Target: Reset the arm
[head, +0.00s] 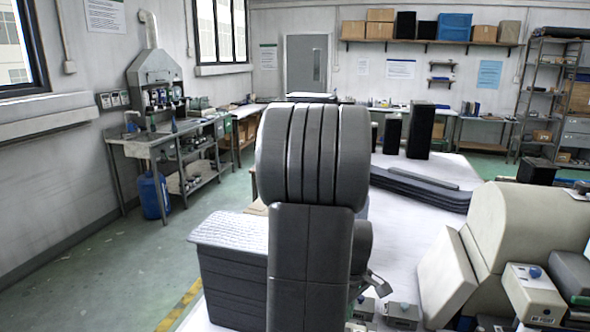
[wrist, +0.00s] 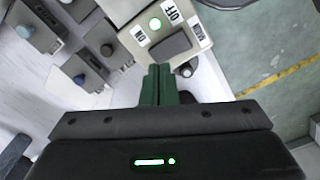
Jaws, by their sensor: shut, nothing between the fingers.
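My gripper (wrist: 160,72) shows in the wrist view with its two green fingers pressed together and nothing between them. I cannot tell whether the fingertips touch the box. In the head view my dark arm fills the middle and hides much of the table behind it. The gripper's fingers cannot be made out there.
Small boxes with knobs (wrist: 94,83) stand left of the fingers in the wrist view. In the head view, a cream curved housing (head: 535,225) stands at right, a stack of dark panels (head: 232,285) at left. Dark upright blocks (head: 420,130) stand farther back on the white table (head: 395,215).

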